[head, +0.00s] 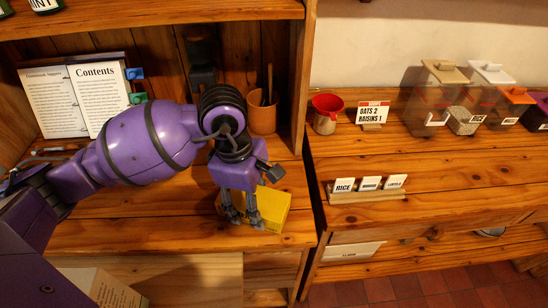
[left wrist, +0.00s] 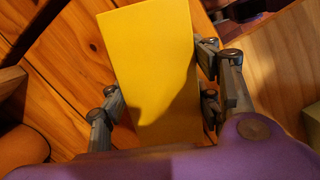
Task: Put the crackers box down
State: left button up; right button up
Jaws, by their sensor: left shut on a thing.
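The crackers box is a plain yellow box (head: 274,208) at the front right of the left pine shelf. My left gripper (head: 242,217) comes down from above and is shut on it. In the left wrist view the yellow box (left wrist: 157,60) lies between the two fingers (left wrist: 160,100), one on each side. The box looks close to or on the shelf board; I cannot tell if its underside touches. Part of the box is hidden behind the gripper in the head view. My right gripper does not show.
An open book (head: 75,98) stands at the back left. A terracotta pot (head: 263,117) stands behind the gripper. A divider post (head: 301,80) is to the right; beyond it are a label holder (head: 366,195), a red-topped jar (head: 327,114) and clear bins. Shelf left of the box looks free.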

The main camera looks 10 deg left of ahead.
pick_arm(q)
jog(key=shift+f, duration=0.2)
jog(key=o, duration=1.3)
jog(key=shift+r, duration=0.1)
jog(key=r, duration=0.4)
jog(key=a+r, duration=0.1)
jog(key=r, duration=0.7)
jog(key=shift+w+a+r, duration=0.1)
jog(key=shift+a+r, duration=0.05)
jog(key=shift+a, duration=0.2)
